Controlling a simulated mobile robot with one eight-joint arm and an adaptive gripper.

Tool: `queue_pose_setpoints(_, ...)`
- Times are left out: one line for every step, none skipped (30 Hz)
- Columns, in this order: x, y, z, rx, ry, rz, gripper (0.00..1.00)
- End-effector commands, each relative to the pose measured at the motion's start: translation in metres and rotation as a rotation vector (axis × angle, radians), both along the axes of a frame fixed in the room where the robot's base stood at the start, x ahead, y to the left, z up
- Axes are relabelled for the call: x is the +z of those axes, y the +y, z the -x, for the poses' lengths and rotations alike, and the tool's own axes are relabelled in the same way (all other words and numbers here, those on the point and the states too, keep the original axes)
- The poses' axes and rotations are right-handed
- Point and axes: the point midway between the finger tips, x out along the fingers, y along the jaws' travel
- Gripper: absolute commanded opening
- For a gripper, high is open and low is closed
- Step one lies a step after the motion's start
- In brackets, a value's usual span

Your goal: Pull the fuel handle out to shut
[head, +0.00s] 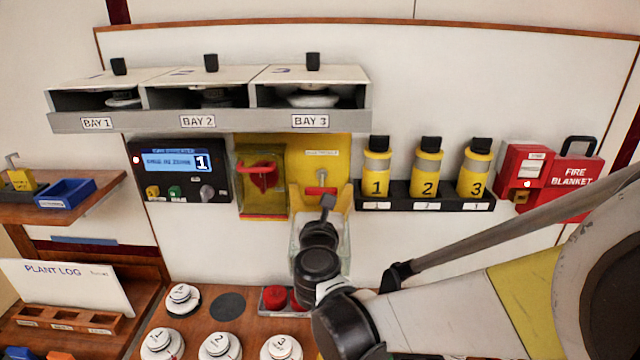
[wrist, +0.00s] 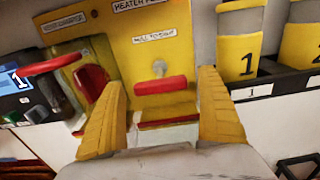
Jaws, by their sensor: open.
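The fuel handle (head: 321,190) is a short red crossbar on a silver stem, set in a yellow panel (head: 335,150). In the wrist view the handle (wrist: 160,85) sits under a white label that appears to read "PULL TO SHUT". My gripper (wrist: 161,82) is open, with one yellow finger on each side of the handle. The bar lies between the fingers, with a gap at each end, and neither finger visibly touches it. In the head view my gripper (head: 322,198) is in front of the panel, partly covered by my wrist. How far the stem stands out is hard to tell.
A red rotary handle (head: 263,173) sits in a yellow-framed box just left. Numbered yellow bottles (head: 427,175) stand in a black rack at right. The bay shelf (head: 210,120) overhangs above. White knobs (head: 220,346) stand on the wooden counter (head: 200,310) below.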

Motion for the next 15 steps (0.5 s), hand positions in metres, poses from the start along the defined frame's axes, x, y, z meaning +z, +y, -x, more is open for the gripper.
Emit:
queue_pose_setpoints(0.0, 0.0, 0.002, 0.001, 0.0, 0.0, 0.86)
queue_pose_setpoints(0.0, 0.001, 0.004, 0.001, 0.0, 0.0, 0.86)
queue_pose_setpoints(0.0, 0.001, 0.009, 0.002, 0.0, 0.0, 0.86)
queue_pose_setpoints(0.0, 0.001, 0.013, 0.002, 0.0, 0.0, 0.86)
queue_pose_setpoints(0.0, 0.001, 0.018, 0.002, 0.0, 0.0, 0.86)
queue_pose_setpoints(0.0, 0.001, 0.026, 0.002, 0.0, 0.0, 0.86)
queue_pose_setpoints(0.0, 0.002, 0.032, 0.003, 0.0, 0.0, 0.86)
queue_pose_setpoints(0.0, 0.002, 0.039, 0.004, 0.0, 0.0, 0.86)
queue_pose_setpoints(0.0, 0.003, 0.049, 0.004, 0.0, 0.0, 0.86)
queue_pose_setpoints(0.0, 0.003, 0.056, 0.004, 0.0, 0.0, 0.86)
queue_pose_setpoints(0.0, 0.003, 0.063, 0.004, 0.0, 0.0, 0.86)
queue_pose_setpoints(0.0, 0.004, 0.072, 0.004, 0.0, 0.0, 0.86)
queue_pose_setpoints(0.0, 0.004, 0.079, 0.004, 0.0, 0.0, 0.86)
queue_pose_setpoints(0.0, 0.004, 0.084, 0.004, 0.0, 0.0, 0.86)
queue_pose_setpoints(0.0, 0.004, 0.092, 0.004, 0.0, 0.0, 0.86)
